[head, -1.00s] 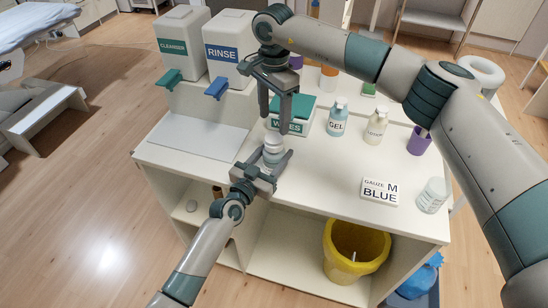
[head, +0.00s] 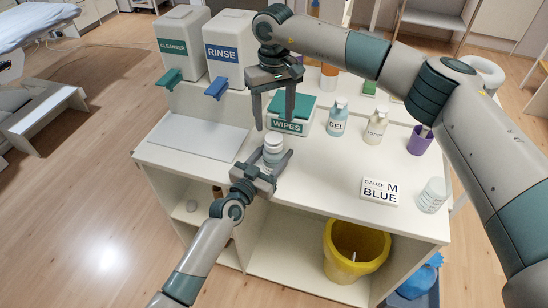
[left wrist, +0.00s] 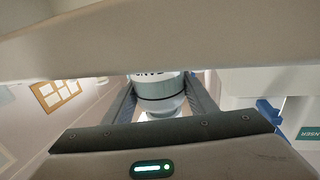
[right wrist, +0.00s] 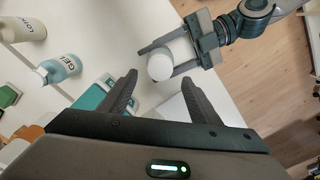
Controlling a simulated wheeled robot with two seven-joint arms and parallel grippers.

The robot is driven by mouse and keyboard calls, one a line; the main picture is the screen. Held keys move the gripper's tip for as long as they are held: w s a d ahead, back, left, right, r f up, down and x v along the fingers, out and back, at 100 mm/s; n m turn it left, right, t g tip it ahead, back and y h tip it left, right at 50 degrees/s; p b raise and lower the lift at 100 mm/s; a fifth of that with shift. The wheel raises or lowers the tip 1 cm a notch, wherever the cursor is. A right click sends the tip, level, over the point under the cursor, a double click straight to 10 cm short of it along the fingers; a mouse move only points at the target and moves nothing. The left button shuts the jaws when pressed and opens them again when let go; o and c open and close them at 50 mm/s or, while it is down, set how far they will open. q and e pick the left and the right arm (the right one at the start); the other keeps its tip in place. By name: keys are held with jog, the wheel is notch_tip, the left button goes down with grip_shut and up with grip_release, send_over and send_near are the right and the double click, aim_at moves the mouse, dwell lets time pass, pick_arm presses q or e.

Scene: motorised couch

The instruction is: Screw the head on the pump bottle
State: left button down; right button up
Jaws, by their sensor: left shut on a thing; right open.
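A white bottle (head: 273,148) stands upright at the front edge of the white counter (head: 330,180). My left gripper (head: 268,168) is shut around its body from the front. The left wrist view shows the bottle (left wrist: 156,90) between the fingers, with dark lettering partly cut off. In the right wrist view its round white top (right wrist: 160,66) is seen from above; no spout shows on it. My right gripper (head: 273,124) is open and empty, pointing down above the bottle top and apart from it. Its fingers (right wrist: 160,78) also show in the right wrist view.
A WIPES box (head: 290,117) stands just behind the bottle. CLEANSER (head: 182,45) and RINSE (head: 228,48) dispensers stand back left. A yellow bin (head: 355,250) is below.

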aim_at(274, 137)
jog(key=shift+f, duration=0.15)
dwell(0.4)
jog(key=shift+f, duration=3.85)
jog(key=c, duration=1.1)
